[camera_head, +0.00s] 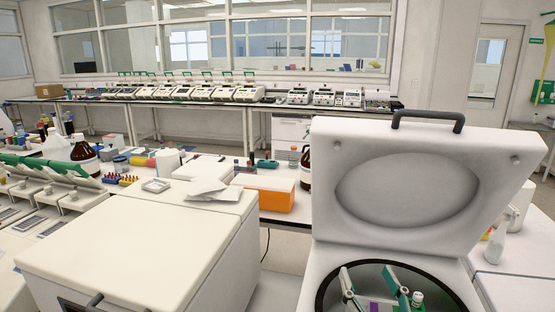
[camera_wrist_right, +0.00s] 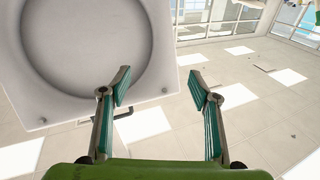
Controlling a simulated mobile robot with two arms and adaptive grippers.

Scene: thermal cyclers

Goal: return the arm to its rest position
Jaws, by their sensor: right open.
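My right gripper (camera_head: 366,272) shows low in the head view, in front of the dark round opening of a white centrifuge (camera_head: 306,291). Its two fingers are spread apart and point upward. In the right wrist view the same gripper (camera_wrist_right: 160,88) is open, with nothing between its fingertips. The centrifuge's lid (camera_head: 440,130) stands raised behind the gripper, and its underside also shows in the right wrist view (camera_wrist_right: 140,70). My left gripper is not in view.
A closed white machine (camera_head: 130,245) stands at the left front. Behind it a bench holds an orange-and-white box (camera_head: 265,198) and brown bottles (camera_head: 84,155). Thermal cyclers (camera_head: 200,92) line the far bench. The right wrist view shows open tiled floor (camera_wrist_right: 260,125).

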